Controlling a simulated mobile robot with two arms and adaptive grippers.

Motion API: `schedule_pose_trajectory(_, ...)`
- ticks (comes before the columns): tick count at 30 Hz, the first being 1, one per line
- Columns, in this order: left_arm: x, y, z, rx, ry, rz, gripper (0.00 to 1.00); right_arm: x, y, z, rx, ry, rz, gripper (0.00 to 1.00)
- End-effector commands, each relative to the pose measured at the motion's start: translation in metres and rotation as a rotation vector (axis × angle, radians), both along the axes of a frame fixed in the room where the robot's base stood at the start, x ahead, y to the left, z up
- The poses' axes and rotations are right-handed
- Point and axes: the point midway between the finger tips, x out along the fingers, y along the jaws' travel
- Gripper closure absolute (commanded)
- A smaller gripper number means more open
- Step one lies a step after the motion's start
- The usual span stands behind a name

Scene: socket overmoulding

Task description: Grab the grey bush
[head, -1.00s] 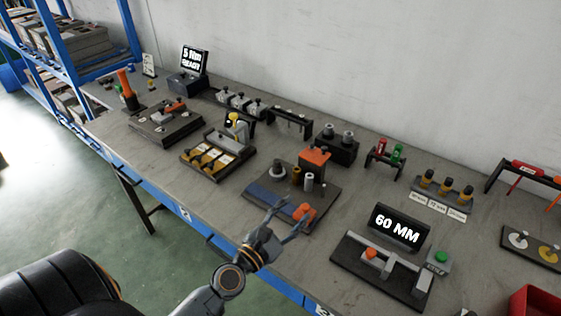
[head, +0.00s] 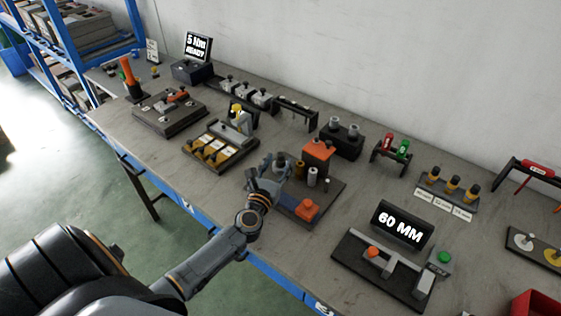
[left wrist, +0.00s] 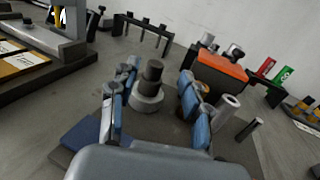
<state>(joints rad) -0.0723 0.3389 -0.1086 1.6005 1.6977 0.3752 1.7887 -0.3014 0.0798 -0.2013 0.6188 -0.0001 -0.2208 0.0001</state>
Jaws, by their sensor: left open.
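My left gripper (head: 270,170) is open over the left part of a dark fixture plate (head: 325,198). In the left wrist view its blue-padded fingers (left wrist: 158,72) stand on either side of a stepped grey piece with a dark top (left wrist: 149,90). I cannot tell whether they touch it. A light grey hollow bush (left wrist: 226,110) stands upright just outside the right finger; it also shows in the head view (head: 312,177). A brown bush (head: 299,170) stands between these two, mostly hidden by the finger in the wrist view. My right gripper is out of view.
A thin grey pin (head: 326,185) stands right of the hollow bush. An orange-topped block (head: 318,150) rises behind the bushes, and an orange button (head: 306,207) sits in front. A 60 MM display (head: 402,225) and gauge stand to the right, a yellow-slotted tray (head: 215,152) to the left.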

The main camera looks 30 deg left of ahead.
Motion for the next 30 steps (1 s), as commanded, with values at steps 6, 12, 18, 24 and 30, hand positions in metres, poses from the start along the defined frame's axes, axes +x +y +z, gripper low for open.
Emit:
schedule_pose_trajectory(6, 0.031, 0.014, -0.002, 0.002, -0.001, 0.001, 0.53, 0.002, 0.001, 0.001, 0.001, -0.003, 0.0, 0.6)
schedule_pose_trajectory(12, 0.042, 0.016, -0.002, 0.001, -0.001, 0.0, 0.53, 0.002, 0.001, 0.001, 0.002, -0.004, -0.001, 0.6)
schedule_pose_trajectory(18, 0.041, 0.016, -0.003, 0.001, -0.001, 0.0, 0.61, 0.003, 0.001, 0.001, 0.002, -0.005, -0.001, 0.6)
schedule_pose_trajectory(24, 0.041, 0.016, -0.003, 0.001, -0.001, 0.0, 1.0, 0.003, 0.001, 0.001, 0.001, -0.005, -0.002, 0.6)
schedule_pose_trajectory(30, 0.041, 0.016, -0.002, 0.001, -0.002, 0.001, 1.0, 0.003, 0.001, 0.001, 0.001, -0.005, -0.002, 0.6)
